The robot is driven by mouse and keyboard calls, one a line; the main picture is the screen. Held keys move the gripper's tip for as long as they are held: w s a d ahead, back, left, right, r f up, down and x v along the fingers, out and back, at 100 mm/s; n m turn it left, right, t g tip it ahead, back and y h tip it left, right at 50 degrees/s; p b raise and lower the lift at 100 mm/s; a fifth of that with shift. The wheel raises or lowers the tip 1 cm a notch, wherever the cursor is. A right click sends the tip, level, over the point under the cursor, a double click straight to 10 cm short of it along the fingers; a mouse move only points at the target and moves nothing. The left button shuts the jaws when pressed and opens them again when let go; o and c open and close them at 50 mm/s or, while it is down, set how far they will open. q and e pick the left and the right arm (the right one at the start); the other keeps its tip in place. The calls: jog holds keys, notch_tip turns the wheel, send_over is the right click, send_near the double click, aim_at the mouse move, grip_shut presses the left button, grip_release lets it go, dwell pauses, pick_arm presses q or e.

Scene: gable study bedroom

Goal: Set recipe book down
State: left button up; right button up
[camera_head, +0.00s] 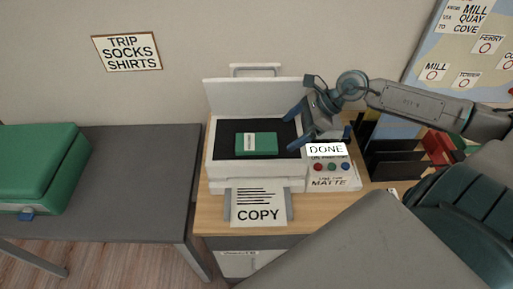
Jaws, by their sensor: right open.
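A small green book (264,144) with a pale label lies flat on the dark bed of a white copier (212,155); I take it to be the recipe book, but its label is too small to read. The copier's lid (250,95) stands raised behind it. My right gripper (310,125) is open, to the right of the book and apart from it, over the right edge of the bed and the control panel. My left gripper is not in view.
A sheet marked COPY (258,214) lies in the copier's front tray. A panel (330,170) shows DONE above coloured buttons. A dark file rack (390,163) stands right. A green case (35,165) sits on the grey table (140,160) at left, whose right part is clear.

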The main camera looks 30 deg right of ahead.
aim_at(257, 141)
jog(key=shift+w+a, duration=0.65)
jog(key=shift+a, duration=0.35)
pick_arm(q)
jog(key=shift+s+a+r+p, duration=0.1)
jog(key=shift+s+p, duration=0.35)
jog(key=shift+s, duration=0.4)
pick_arm(e)
jog(key=shift+w+a, duration=0.35)
jog(key=shift+a, duration=0.25)
jog(key=shift+w+a, duration=0.35)
jog(key=shift+a, duration=0.25)
jog(key=shift+w+a, duration=0.1)
jog(key=shift+a, duration=0.1)
jog(key=p+x, duration=0.1)
jog(key=x, duration=0.1)
jog(key=shift+w+a+f, duration=0.1)
jog(key=shift+a+f, duration=0.1)
jog(key=shift+f, duration=0.1)
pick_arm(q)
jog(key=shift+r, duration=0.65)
pick_arm(e)
jog(key=shift+x, duration=1.05)
jog(key=shift+d, duration=0.1)
jog(key=c, duration=1.2)
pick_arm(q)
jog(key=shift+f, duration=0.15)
pick_arm(e)
jog(key=shift+r, duration=0.1)
